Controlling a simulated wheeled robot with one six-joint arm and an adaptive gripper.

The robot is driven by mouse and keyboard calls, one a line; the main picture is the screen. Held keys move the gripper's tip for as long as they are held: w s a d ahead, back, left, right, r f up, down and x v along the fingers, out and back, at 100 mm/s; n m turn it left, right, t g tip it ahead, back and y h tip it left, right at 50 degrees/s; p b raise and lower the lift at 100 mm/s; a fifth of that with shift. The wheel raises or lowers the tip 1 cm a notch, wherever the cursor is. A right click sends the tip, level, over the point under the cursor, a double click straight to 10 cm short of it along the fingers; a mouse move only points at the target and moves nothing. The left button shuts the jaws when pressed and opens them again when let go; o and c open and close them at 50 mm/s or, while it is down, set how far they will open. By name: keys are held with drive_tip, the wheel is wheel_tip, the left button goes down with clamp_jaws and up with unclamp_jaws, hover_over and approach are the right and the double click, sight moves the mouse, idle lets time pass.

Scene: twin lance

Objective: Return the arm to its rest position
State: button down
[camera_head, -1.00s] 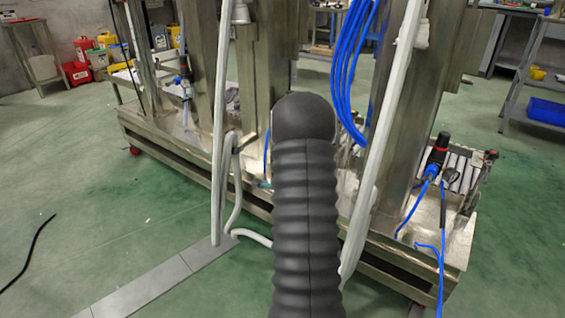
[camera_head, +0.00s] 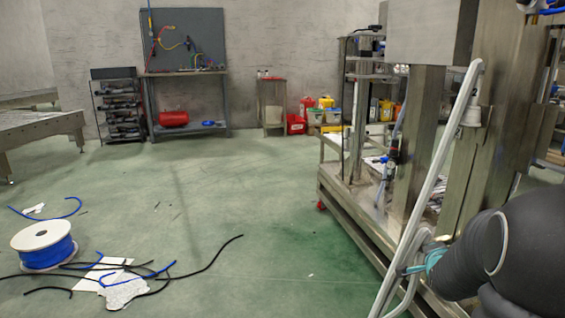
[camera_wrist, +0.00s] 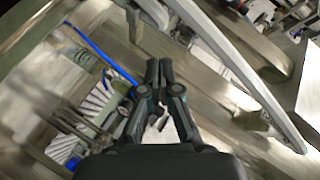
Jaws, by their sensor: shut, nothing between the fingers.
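My arm, in a dark ribbed sleeve, fills the lower right of the head view. My gripper (camera_wrist: 159,72) shows in the middle of the wrist view, its two dark fingers together with nothing between them. In that view it is over part of the steel machine frame (camera_wrist: 240,115); whether it touches anything cannot be told. In the head view my gripper is not clearly visible; a small teal piece shows at the far end of the sleeve, beside the pale hoses.
The steel machine (camera_head: 370,225) stands close on the right, with a pale hose (camera_head: 440,160) in front. A blue cable spool (camera_head: 45,245) and loose black cables (camera_head: 205,262) lie on the floor at left. A workbench (camera_head: 187,100) and red bin (camera_head: 297,124) stand by the wall. The middle floor is clear.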

drive_tip(key=s+a+r+n+g+y+p, duration=0.2)
drive_tip(key=s+a+r+n, duration=0.3)
drive_tip(key=s+a, duration=0.5)
drive_tip(key=s+a+r+n+g+y+p, duration=0.2)
drive_tip(key=s+a+r+n, duration=0.4)
drive_tip(key=s+a, duration=0.4)
drive_tip(key=a+n+y+p, duration=0.1)
drive_tip(key=a, duration=0.2)
drive_tip(key=shift+s+r+g, duration=0.15)
drive_tip(key=shift+r+g, duration=0.1)
drive_tip(key=shift+g, duration=0.15)
drive_tip(key=c, duration=1.6)
unclamp_jaws()
drive_tip(key=s+a+n+g+y+p, duration=0.1)
drive_tip(key=s+a+n, duration=0.3)
drive_tip(key=s, duration=0.6)
drive_tip(key=shift+r+n+g, duration=0.2)
drive_tip(key=shift+n+g, duration=0.1)
drive_tip(key=shift+g, duration=0.2)
drive_tip(key=o, duration=0.3)
drive_tip(key=shift+s+a, duration=0.1)
drive_tip(key=shift+s, duration=0.15)
drive_tip(key=shift+o, duration=0.2)
